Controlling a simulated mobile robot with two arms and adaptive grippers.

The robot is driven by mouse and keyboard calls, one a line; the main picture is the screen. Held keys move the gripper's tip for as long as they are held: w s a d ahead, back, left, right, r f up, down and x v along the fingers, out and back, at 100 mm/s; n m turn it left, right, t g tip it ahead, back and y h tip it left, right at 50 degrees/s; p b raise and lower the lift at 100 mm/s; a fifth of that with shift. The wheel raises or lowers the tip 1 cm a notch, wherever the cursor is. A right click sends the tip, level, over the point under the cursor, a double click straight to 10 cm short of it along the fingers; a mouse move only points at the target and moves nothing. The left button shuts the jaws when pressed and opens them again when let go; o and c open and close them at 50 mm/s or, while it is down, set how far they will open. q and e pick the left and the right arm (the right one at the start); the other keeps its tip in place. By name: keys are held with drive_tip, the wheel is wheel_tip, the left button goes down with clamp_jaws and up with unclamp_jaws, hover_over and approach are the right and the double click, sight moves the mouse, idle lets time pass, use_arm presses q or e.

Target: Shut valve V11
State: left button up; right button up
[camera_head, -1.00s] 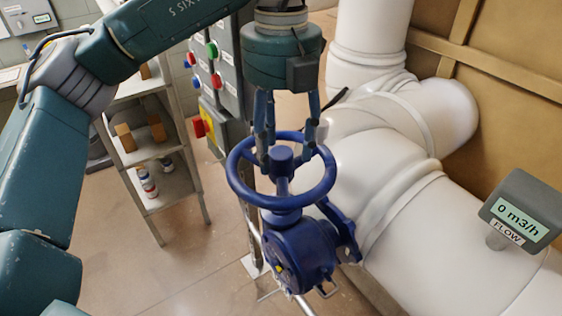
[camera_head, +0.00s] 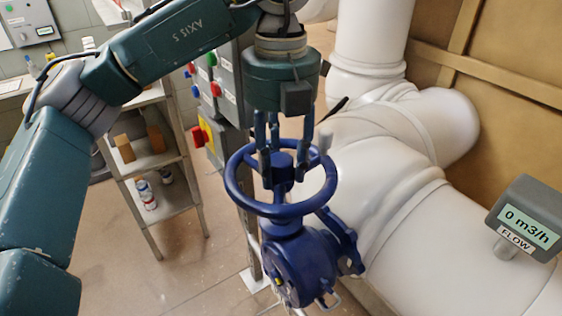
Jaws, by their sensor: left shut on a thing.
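A blue valve (camera_head: 300,262) with a blue handwheel (camera_head: 232,186) stands in the middle of the view, beside the white pipe. No tag reading V11 can be made out on it. My left gripper (camera_head: 284,181) points down from above, its fingers inside the wheel's rim, on either side of the central hub (camera_head: 281,162). It is shut on the handwheel; the exact contact is partly hidden by the fingers. My right gripper is not in view.
A flow display (camera_head: 527,226) at the right reads 0 m3/h. Thick white pipes (camera_head: 440,225) fill the right side. A grey panel with coloured buttons (camera_head: 228,85) and a shelf (camera_head: 160,165) stand behind at the left. Floor is clear at lower left.

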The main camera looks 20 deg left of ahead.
use_arm(q)
drive_tip(key=m, duration=0.3)
drive_tip(key=shift+r+m+p, duration=0.2)
drive_tip(key=shift+m+p, duration=0.1)
drive_tip(key=shift+p, duration=0.1)
drive_tip(key=shift+m, duration=0.8)
drive_tip(key=m+p, duration=0.1)
drive_tip(key=m, duration=0.5)
drive_tip(key=shift+m, duration=0.3)
drive_tip(key=m+p, duration=0.1)
drive_tip(key=m, duration=0.3)
drive_tip(key=shift+m, duration=0.3)
drive_tip(key=m, duration=0.3)
drive_tip(key=shift+w, duration=0.1)
drive_tip(key=m+p, duration=0.1)
drive_tip(key=m, duration=1.1)
drive_tip(key=shift+m, duration=0.3)
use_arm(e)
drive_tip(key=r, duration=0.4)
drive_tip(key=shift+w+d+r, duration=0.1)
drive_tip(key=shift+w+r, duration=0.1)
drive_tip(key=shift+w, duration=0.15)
use_arm(q)
drive_tip(key=o, duration=1.2)
drive_tip(key=shift+c, duration=0.2)
